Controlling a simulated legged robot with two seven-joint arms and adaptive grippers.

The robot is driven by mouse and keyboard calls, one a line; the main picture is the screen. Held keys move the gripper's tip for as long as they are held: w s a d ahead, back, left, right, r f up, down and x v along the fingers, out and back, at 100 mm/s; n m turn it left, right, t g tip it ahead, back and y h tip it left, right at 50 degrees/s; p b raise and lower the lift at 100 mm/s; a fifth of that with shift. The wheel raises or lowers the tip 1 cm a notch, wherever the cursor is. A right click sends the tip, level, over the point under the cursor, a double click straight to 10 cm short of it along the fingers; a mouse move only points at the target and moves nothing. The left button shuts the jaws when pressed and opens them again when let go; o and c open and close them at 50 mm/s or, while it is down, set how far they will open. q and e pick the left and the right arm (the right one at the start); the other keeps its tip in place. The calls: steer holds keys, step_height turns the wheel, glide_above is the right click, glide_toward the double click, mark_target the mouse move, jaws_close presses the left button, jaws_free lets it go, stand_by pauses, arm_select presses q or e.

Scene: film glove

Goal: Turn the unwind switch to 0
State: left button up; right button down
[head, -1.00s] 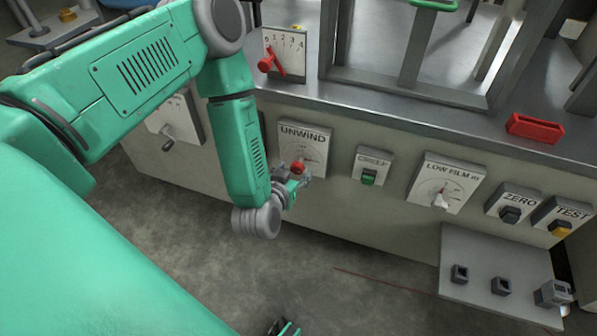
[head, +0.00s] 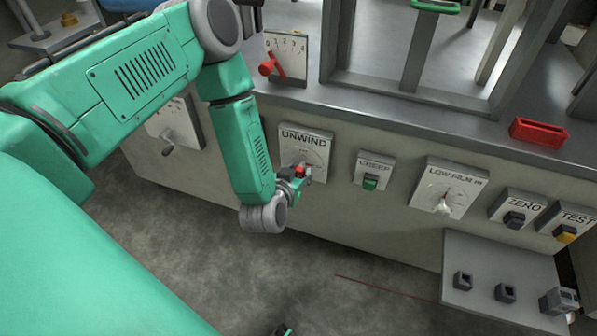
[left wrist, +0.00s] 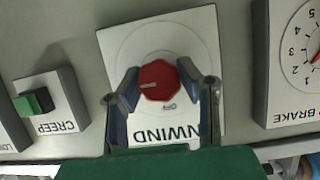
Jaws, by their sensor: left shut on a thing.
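The UNWIND switch is a red knob (head: 300,171) on a pale, upright panel plate (head: 306,137) with a round dial. In the left wrist view the knob (left wrist: 159,82) looks eight-sided, with a pale pointer line toward the picture's left, and the plate (left wrist: 190,35) is upside down. My left gripper (head: 298,182) is at the knob; in the wrist view its fingers (left wrist: 158,76) close on both sides of it. Part of the dial's marking is hidden or too small to read. A small part of my right gripper (head: 284,331) shows at the bottom edge.
Right of UNWIND are the green CREEP switch (head: 370,183), LOW FILM dial (head: 455,182), ZERO switch (head: 515,220) and TEST switch (head: 565,235). Floor in front is clear.

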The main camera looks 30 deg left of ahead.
arm_select(q)
steer(key=shift+a+n+h+p, duration=0.1)
steer(key=shift+n+h+p, duration=0.25)
steer(key=shift+n, duration=0.25)
steer(key=shift+n+t+h+p, duration=0.3)
steer(key=shift+n+h, duration=0.25)
steer(key=shift+n, duration=0.35)
steer(key=shift+s+a+f+n+h, duration=0.1)
steer(key=shift+n+h, duration=0.4)
steer(key=shift+n, duration=0.1)
steer(key=shift+f+n+t+h+b, duration=0.1)
steer(key=shift+n+t+h+b, duration=0.35)
steer(key=shift+n, duration=0.55)
steer(key=n+t+h+b, duration=0.1)
steer(key=n+b, duration=0.1)
steer(key=n, duration=0.1)
steer(key=shift+a+f, duration=0.1)
steer(key=shift+f, duration=0.05)
steer(key=shift+s+n+t+h+b, duration=0.1)
steer(key=shift+n+t+h+b, duration=0.3)
steer(key=shift+n+b, duration=0.55)
steer(key=shift+n+t+h+b, duration=0.15)
steer(key=shift+n+t+b, duration=0.45)
steer(key=shift+n, duration=0.55)
